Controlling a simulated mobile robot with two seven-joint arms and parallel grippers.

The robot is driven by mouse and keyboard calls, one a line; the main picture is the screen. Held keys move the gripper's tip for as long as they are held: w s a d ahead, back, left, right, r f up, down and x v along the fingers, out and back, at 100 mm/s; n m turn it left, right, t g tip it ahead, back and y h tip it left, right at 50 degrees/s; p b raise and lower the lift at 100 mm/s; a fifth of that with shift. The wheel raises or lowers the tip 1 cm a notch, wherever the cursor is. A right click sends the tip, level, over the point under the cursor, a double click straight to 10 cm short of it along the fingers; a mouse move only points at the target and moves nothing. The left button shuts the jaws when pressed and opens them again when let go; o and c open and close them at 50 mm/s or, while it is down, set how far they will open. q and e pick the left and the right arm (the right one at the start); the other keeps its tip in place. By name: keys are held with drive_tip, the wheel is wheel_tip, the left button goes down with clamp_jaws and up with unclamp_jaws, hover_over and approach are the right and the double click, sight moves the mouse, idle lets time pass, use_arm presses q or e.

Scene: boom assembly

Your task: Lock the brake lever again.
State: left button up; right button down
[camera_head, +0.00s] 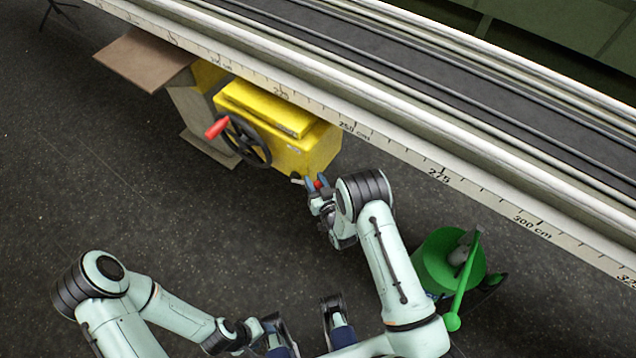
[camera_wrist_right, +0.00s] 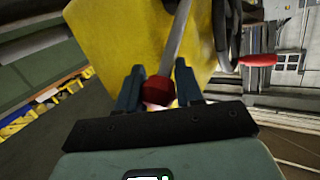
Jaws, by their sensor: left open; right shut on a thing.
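The brake lever is a pale metal rod with a red ball knob, on the yellow housing (camera_head: 313,151). Its knob (camera_wrist_right: 157,92) sits between the fingers of my right gripper (camera_wrist_right: 158,78) in the right wrist view, with the rod (camera_wrist_right: 180,32) running up past the yellow side. In the head view my right gripper (camera_head: 318,184) is shut on the knob (camera_head: 319,184), just below the housing's lower right corner. My left gripper (camera_head: 255,329) is open and low in the head view, far from the lever; its fingers are small and partly unclear.
A black handwheel (camera_head: 246,141) with a red handle (camera_head: 217,127) sits on the housing's left face. The long rail with a centimetre scale (camera_head: 440,176) runs above. A green round device (camera_head: 434,262) with a green rod stands right of my right arm.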

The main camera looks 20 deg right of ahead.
drive_tip(key=shift+w+a+r+n+g+p, duration=0.3)
drive_tip(key=shift+w+r+g+p, duration=0.2)
drive_tip(key=shift+r+g, duration=0.25)
drive_tip(key=shift+w+a+g+h, duration=0.1)
drive_tip(key=shift+w+g+h, duration=0.05)
drive_tip(key=shift+g+h, duration=0.15)
drive_tip(key=c, duration=0.8)
unclamp_jaws()
drive_tip(key=shift+o, duration=0.2)
drive_tip(key=v, duration=1.3)
drive_tip(key=shift+s, duration=0.25)
